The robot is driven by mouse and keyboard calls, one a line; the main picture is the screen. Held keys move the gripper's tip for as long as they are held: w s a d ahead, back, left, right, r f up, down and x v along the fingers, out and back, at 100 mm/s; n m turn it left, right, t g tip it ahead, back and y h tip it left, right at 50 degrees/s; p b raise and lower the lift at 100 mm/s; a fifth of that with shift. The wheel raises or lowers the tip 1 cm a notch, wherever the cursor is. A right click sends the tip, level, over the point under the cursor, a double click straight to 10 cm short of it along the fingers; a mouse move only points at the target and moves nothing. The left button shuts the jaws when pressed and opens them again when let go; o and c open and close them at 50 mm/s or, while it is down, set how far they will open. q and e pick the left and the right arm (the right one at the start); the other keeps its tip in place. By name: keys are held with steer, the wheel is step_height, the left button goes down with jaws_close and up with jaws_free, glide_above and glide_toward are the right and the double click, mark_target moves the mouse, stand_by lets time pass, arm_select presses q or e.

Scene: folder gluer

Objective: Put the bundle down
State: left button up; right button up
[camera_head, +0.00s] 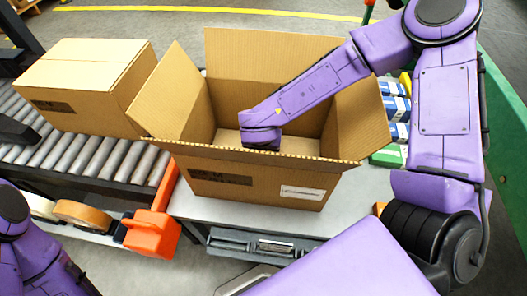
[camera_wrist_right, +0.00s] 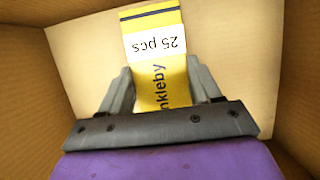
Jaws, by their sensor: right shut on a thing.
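The bundle (camera_wrist_right: 160,85) is yellow with a white band reading "25 pcs" and part of a printed name. In the right wrist view it sits between the two grey fingers of my right gripper (camera_wrist_right: 160,85), which is shut on it. Cardboard walls surround it, inside the open carton (camera_head: 245,185). In the head view my right arm reaches down into this carton, and its box walls hide the fingers and the bundle. I cannot tell whether the bundle touches the carton floor (camera_wrist_right: 225,65). My left arm shows at the lower left of the head view; its gripper is out of frame.
The open carton stands on a grey table (camera_head: 350,215) with its flaps raised. A closed carton (camera_head: 85,85) sits on the roller conveyor (camera_head: 85,155) at left. An orange tape dispenser (camera_head: 150,235) lies in front. Blue and white packs (camera_head: 398,108) stand at right, behind my arm.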

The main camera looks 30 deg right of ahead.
step_height(320, 180, down, 2)
steer(key=shift+f, duration=0.25)
steer(key=o, duration=1.1)
steer(key=shift+r, duration=0.3)
steer(key=p+v, duration=0.1)
steer(key=v, duration=1)
steer(key=shift+s+a+r+p, duration=0.15)
steer(key=shift+r+p, duration=0.15)
steer(key=shift+r, duration=0.05)
